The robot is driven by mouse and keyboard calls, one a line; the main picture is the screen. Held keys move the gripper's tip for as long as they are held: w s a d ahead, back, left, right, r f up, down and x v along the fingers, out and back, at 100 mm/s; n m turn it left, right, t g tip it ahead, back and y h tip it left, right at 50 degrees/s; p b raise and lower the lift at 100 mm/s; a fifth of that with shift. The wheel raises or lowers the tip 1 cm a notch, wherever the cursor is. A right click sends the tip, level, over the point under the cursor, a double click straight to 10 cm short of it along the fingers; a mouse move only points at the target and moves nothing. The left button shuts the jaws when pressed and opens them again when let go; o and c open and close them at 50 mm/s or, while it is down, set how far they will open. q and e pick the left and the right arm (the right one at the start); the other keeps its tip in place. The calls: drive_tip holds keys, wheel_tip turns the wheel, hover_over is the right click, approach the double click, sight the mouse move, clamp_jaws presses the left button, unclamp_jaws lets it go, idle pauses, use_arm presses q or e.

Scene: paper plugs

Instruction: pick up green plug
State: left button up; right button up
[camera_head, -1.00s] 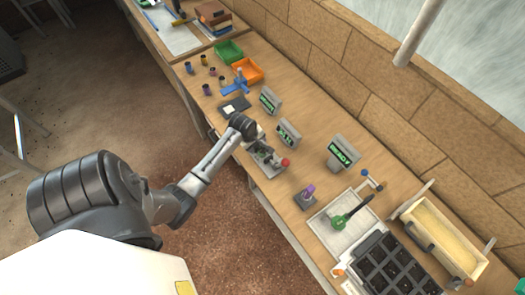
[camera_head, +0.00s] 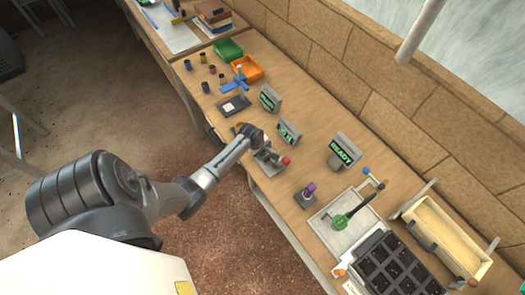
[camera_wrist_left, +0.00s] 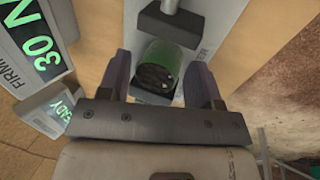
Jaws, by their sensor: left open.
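The green plug (camera_wrist_left: 158,66) shows in the left wrist view as a short green cylinder with a dark, speckled end. It sits under the dark plate (camera_wrist_left: 176,24) of a small press. My left gripper (camera_wrist_left: 160,80) is open, with one finger on each side of the plug; I cannot tell whether they touch it. My right gripper is not in view.
Display stands (camera_head: 289,131) are close behind the press. A purple-topped piece on a dark block (camera_head: 306,195) stands to the right. Several small pots, a green tray (camera_head: 229,50) and an orange tray (camera_head: 247,68) are farther back. A black cell tray (camera_head: 391,268) is at front right.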

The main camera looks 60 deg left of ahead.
use_arm(q)
drive_tip(key=shift+f, duration=0.1)
drive_tip(key=c, duration=0.7)
drive_tip(key=shift+c, duration=0.2)
